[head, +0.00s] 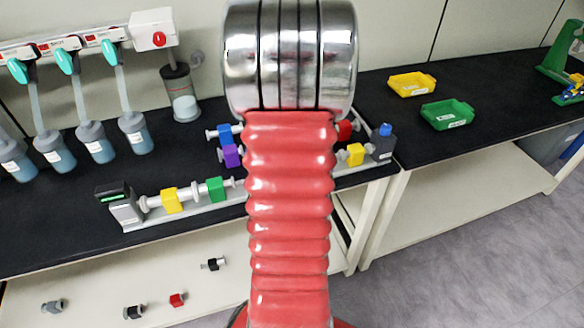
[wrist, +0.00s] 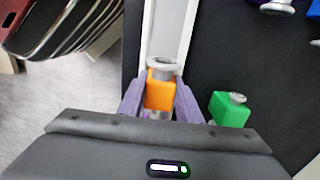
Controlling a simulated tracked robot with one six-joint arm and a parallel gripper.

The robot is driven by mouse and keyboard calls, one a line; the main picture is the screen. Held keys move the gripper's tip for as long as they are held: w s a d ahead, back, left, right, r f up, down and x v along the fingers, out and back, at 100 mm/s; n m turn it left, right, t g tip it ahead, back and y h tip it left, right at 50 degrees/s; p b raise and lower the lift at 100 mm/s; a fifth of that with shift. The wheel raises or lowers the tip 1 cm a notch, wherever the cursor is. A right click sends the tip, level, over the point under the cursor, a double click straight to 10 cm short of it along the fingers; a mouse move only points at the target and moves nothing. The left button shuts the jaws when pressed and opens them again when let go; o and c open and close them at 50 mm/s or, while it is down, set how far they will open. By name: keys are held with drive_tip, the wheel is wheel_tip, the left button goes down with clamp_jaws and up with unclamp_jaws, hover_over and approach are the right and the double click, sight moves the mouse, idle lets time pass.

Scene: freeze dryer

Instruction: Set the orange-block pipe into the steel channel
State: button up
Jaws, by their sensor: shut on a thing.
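In the wrist view, my gripper (wrist: 160,108) has its purple fingers closed on both sides of the orange-block pipe (wrist: 160,90). The pipe's grey flange points up the picture, in line with the steel channel (wrist: 188,30). The pipe overlaps the near part of the channel; I cannot tell whether it touches the channel floor or hangs above it. In the head view, the channel (head: 150,222) runs along the bench front and holds a yellow-block pipe (head: 172,201) and a green-block pipe (head: 215,189). My red arm hides its middle, my gripper and the orange-block pipe there.
Another green block (wrist: 230,108) stands right of the channel in the wrist view. Blue (head: 225,134) and purple (head: 231,156) pieces lie behind the channel. Grey end units (head: 125,212) (head: 383,145) stand at both ends. Yellow (head: 411,84) and green (head: 447,114) trays sit on the right bench.

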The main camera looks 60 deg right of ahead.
idle(0.5)
drive_tip(key=o, duration=1.3)
wheel_tip(320, 180, up, 14)
drive_tip(key=shift+f, duration=0.15)
idle(0.4)
